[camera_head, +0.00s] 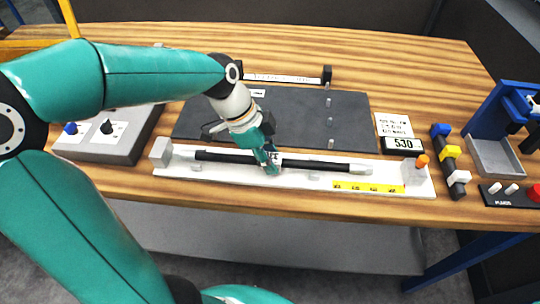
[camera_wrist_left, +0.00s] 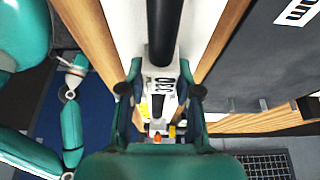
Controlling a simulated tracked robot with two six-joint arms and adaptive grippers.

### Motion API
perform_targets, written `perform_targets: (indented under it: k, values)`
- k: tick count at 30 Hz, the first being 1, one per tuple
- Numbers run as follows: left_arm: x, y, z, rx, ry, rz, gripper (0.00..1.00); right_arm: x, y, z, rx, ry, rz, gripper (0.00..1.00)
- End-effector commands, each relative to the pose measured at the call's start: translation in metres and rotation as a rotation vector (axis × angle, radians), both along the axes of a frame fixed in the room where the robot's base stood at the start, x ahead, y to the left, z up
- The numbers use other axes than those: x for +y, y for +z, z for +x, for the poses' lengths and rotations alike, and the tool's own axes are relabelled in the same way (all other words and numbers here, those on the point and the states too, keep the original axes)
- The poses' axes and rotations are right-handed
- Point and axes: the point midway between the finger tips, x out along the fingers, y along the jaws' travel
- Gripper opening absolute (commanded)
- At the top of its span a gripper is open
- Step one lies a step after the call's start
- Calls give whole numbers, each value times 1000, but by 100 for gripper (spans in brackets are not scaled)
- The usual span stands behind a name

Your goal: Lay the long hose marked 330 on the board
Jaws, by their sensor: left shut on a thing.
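The long black hose (camera_head: 318,163) has pale metal ends and lies along the white measuring fixture (camera_head: 215,173) at the table's front. My left gripper (camera_head: 271,160) is shut on the hose near its middle, at a white label. The dark grey board (camera_head: 300,105), with several small pegs, lies just behind and is partly hidden by my left arm. My right gripper is not in view.
A yellow scale (camera_head: 368,187) and an orange knob (camera_head: 422,160) are on the fixture's right part. A display (camera_head: 403,144) seems to read 530. A grey control box (camera_head: 105,145) stands left.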

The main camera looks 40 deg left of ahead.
Motion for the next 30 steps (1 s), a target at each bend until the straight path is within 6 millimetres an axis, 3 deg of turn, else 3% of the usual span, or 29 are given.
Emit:
perform_targets:
  k: [7, 8, 12, 23, 30]
  values:
    - [0, -5, 0, -2, 1, 0, 2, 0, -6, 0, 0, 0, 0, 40]
    - [0, -4, 0, -2, 1, 0, 38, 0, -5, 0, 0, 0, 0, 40]
    - [0, -4, 0, -1, 0, 0, 61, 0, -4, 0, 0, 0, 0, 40]
    - [0, -3, 0, 1, 0, 0, 62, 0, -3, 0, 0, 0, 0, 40]
    - [0, 11, 0, 0, 0, 0, 62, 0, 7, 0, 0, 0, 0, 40]
